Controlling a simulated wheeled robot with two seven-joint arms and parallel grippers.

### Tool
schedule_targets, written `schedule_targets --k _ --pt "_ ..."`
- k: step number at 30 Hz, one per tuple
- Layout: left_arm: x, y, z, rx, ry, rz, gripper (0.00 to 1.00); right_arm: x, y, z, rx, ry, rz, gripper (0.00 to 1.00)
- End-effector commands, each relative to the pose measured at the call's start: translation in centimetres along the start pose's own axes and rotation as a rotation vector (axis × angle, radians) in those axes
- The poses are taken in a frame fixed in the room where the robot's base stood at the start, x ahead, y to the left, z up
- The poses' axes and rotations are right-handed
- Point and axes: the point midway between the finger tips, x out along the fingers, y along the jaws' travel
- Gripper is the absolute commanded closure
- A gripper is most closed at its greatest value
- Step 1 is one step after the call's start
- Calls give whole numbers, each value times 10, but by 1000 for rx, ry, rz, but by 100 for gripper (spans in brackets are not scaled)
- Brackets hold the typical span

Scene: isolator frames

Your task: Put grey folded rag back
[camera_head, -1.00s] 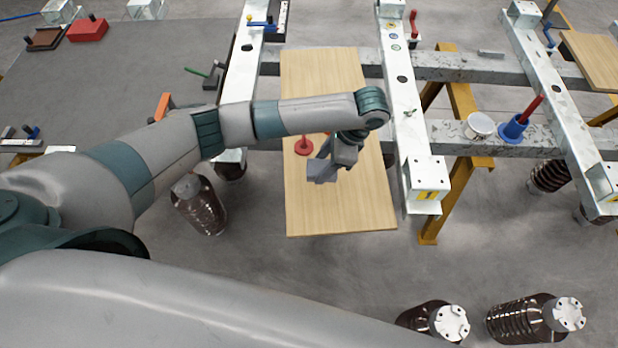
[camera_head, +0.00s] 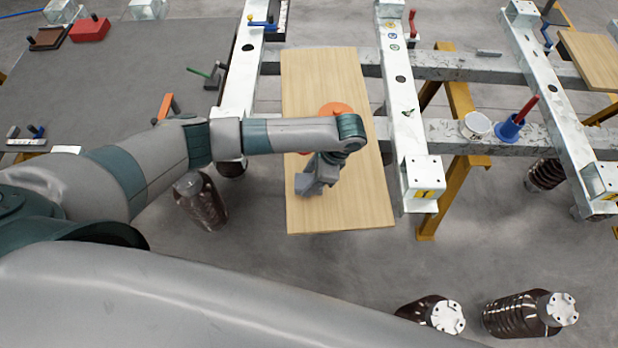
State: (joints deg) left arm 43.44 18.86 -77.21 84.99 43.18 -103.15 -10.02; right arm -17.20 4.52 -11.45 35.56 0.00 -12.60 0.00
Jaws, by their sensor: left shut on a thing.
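My left gripper (camera_head: 320,174) reaches in from the left over a light wooden board (camera_head: 350,212). It is shut on a small grey piece (camera_head: 304,184), which looks like the grey folded rag and sits low over the board's left part. Whether the rag touches the board cannot be told. The wrist hides part of the rag and the fingertips. My right gripper is out of view.
An orange round thing (camera_head: 336,108) lies on the board, partly behind my forearm. White metal beams (camera_head: 409,130) flank the board. A blue funnel-like holder (camera_head: 510,127) and a white tub (camera_head: 476,124) stand at right. The board's front part is clear.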

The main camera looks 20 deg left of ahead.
Motion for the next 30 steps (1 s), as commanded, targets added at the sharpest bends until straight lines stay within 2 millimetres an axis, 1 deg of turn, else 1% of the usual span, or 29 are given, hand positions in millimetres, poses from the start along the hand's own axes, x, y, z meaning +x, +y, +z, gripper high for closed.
schedule_targets --k 3,9,10,11,12,23,26,30 --pt "7 0 -2 0 -1 1 76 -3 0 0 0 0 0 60" --pt "8 0 -2 0 0 0 76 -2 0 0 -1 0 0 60" --pt "8 0 -2 0 0 0 53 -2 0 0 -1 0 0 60" --pt "8 0 -2 0 0 0 46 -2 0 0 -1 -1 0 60" --pt "8 0 -2 0 0 0 37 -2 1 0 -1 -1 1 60" --pt "7 0 -3 0 0 0 37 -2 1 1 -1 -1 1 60" --pt "3 0 -3 0 0 -1 37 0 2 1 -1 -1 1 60" --pt "-9 -1 -4 1 1 -2 37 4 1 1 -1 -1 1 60"
